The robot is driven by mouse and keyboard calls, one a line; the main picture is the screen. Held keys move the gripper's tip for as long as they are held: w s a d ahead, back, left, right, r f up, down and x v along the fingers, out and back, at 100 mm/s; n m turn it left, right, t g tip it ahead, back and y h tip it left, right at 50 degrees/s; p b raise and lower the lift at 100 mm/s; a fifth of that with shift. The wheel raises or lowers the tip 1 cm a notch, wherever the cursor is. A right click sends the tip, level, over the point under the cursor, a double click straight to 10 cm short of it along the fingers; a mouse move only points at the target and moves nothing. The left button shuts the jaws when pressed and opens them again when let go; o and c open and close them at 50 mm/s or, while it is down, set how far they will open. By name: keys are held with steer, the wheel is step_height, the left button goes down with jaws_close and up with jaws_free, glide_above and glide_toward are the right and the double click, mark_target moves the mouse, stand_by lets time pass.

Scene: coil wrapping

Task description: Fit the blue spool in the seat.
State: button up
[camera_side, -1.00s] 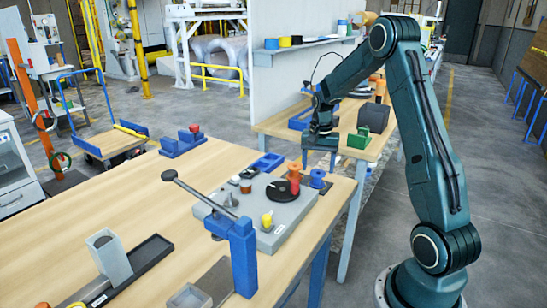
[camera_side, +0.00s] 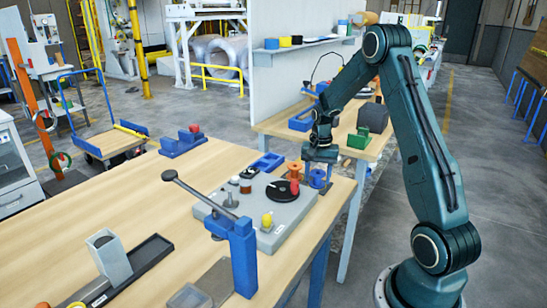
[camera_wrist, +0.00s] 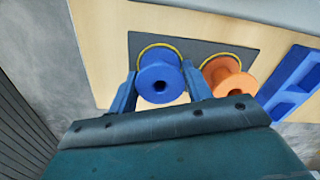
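The blue spool (camera_side: 317,179) stands upright on a dark mat at the right edge of the wooden table; it also shows in the wrist view (camera_wrist: 160,80), seen from above with its centre hole. My gripper (camera_side: 320,156) is just above it, pointing down. In the wrist view my gripper's fingers (camera_wrist: 158,78) are spread, one on each side of the blue spool; whether either touches it is unclear. The grey fixture (camera_side: 255,228) on the table carries a black disc (camera_side: 279,190) and several small parts. I cannot tell which part is the seat.
An orange spool (camera_wrist: 225,75) stands close beside the blue one, near my right finger in the wrist view. A blue tray (camera_wrist: 290,88) lies beyond it. A blue post with a lever (camera_side: 243,250) rises at the fixture's front.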

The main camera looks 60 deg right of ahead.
steer(key=c, duration=0.6)
steer(key=shift+r, duration=0.15)
step_height(320, 180, up, 20)
stand_by(0.4)
steer(key=shift+w+a, duration=0.1)
stand_by(0.5)
steer(key=w+a+f+n, duration=0.1)
steer(key=w+a, duration=0.3)
steer(key=a, duration=0.4)
steer(key=w+a+f+n, duration=0.2)
steer(key=w+a+n, duration=0.2)
steer(key=a, duration=0.5)
steer(key=w+a+f+n, duration=0.2)
steer(key=w+a, duration=0.3)
steer(key=a, duration=0.4)
steer(key=shift+w+a+n, duration=0.2)
steer(key=shift+w+n, duration=0.05)
steer(key=shift+n, duration=0.25)
steer(key=shift+f, duration=0.1)
